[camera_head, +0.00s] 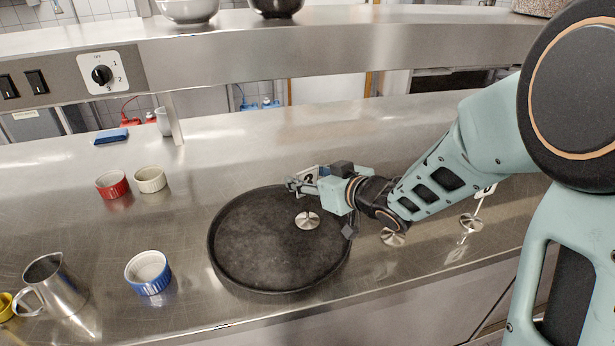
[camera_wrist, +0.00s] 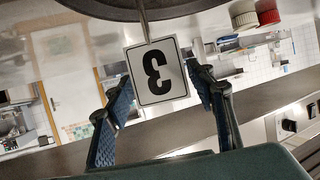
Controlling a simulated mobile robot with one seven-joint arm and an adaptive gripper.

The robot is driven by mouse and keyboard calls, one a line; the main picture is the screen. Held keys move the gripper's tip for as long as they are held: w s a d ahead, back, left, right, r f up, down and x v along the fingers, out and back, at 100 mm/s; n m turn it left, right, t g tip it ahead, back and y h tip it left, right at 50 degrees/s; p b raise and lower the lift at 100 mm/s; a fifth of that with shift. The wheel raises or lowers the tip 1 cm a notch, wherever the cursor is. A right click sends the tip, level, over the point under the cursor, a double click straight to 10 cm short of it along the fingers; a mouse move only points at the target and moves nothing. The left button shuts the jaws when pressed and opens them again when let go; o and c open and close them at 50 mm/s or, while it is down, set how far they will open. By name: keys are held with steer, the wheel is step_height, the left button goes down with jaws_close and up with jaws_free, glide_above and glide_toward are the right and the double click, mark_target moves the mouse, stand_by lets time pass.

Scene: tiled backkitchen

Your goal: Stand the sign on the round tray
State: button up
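The tray is black with a low rim. My gripper (camera_head: 304,182) is above the tray's far right part. In the wrist view its two blue-padded fingers (camera_wrist: 158,72) lie at the card's two side edges and appear shut on it.
Two more metal sign bases (camera_head: 393,237) (camera_head: 472,222) stand right of the tray under my arm. A blue ramekin (camera_head: 148,283), a steel jug (camera_head: 55,285), a red ramekin (camera_head: 112,184) and a white one (camera_head: 151,180) stand left. A steel shelf (camera_head: 300,52) runs behind.

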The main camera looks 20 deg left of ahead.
steer(key=shift+o, duration=0.5)
steer(key=shift+r, duration=0.25)
steer(key=p+v, duration=0.2)
steer(key=v, duration=1)
